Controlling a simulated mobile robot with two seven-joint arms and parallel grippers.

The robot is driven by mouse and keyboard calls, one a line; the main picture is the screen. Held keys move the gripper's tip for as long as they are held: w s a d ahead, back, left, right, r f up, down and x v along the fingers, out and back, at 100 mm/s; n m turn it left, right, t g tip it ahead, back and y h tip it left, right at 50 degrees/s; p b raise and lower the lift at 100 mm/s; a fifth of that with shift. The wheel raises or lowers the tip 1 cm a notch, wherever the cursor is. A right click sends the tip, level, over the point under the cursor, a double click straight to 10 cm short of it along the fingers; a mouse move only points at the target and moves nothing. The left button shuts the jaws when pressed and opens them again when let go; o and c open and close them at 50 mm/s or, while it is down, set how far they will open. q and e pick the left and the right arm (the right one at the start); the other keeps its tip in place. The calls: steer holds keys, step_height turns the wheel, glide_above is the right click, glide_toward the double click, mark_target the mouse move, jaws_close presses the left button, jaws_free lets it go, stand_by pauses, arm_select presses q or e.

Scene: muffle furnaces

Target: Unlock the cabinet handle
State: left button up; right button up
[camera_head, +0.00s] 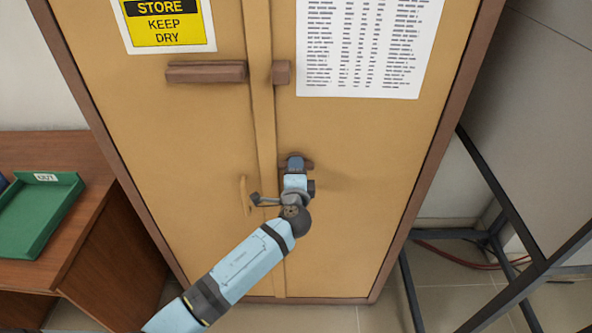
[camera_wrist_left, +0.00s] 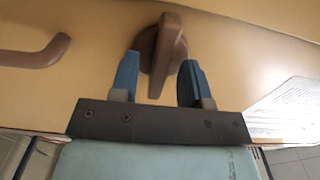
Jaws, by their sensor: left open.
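The yellow-tan cabinet (camera_head: 360,140) with brown edges stands straight ahead with its two doors closed. Its brown turning handle (camera_wrist_left: 168,55) shows in the left wrist view as a lever on a round base. My left gripper (camera_wrist_left: 157,80) is open, with one blue finger on each side of the lever. I see no clear contact between fingers and lever. In the head view my left gripper (camera_head: 295,165) is at the right door, and it hides most of the handle. My right gripper is not in view.
A fixed tan pull (camera_head: 244,195) is on the left door. A brown latch bar (camera_head: 206,72) sits higher up. A wooden desk with a green tray (camera_head: 40,215) stands at left. A dark metal frame (camera_head: 490,190) stands at right.

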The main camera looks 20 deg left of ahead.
arm_select(q)
jaws_close()
steer(key=m+p, duration=0.3)
steer(key=m, duration=0.1)
steer(key=shift+r+m, duration=0.15)
steer(key=shift+m, duration=0.25)
steer(key=m+p, duration=0.3)
steer(key=m, duration=0.2)
steer(key=m+p, duration=0.3)
steer(key=m, duration=0.1)
steer(key=shift+m, duration=0.4)
steer(key=shift+m+p, duration=1.2)
steer(key=shift+m, duration=0.5)
